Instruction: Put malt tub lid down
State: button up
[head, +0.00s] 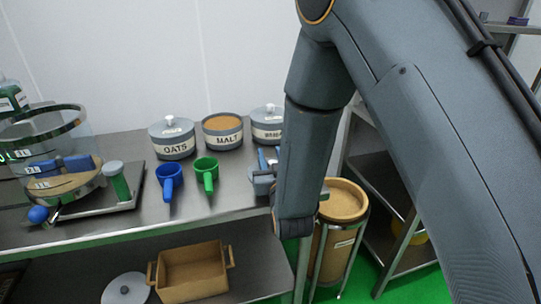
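The malt tub (222,141), grey with a white MALT label, stands without a lid on the steel counter, its brown contents showing. My gripper (267,166) is only partly visible, at the counter's right end behind my forearm. A small grey and blue shape shows there; I cannot tell whether it is only gripper parts or includes a held lid.
The oats tub (173,144) and another lidded tub (268,131) flank the malt tub. A blue scoop (169,183) and a green scoop (207,175) lie in front. A brown bin (343,203) stands right of the counter. A tan box (192,277) sits below. The counter's front middle is bare.

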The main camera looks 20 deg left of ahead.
jog(key=shift+o, duration=0.3)
jog(key=shift+r, duration=0.1)
jog(key=shift+r, duration=0.2)
jog(key=b+v, duration=0.1)
jog(key=v, duration=0.9)
jog(key=shift+s+d+f, duration=0.15)
jog(key=shift+s, duration=0.1)
jog(key=shift+s+d, duration=0.35)
jog(key=shift+s, duration=0.3)
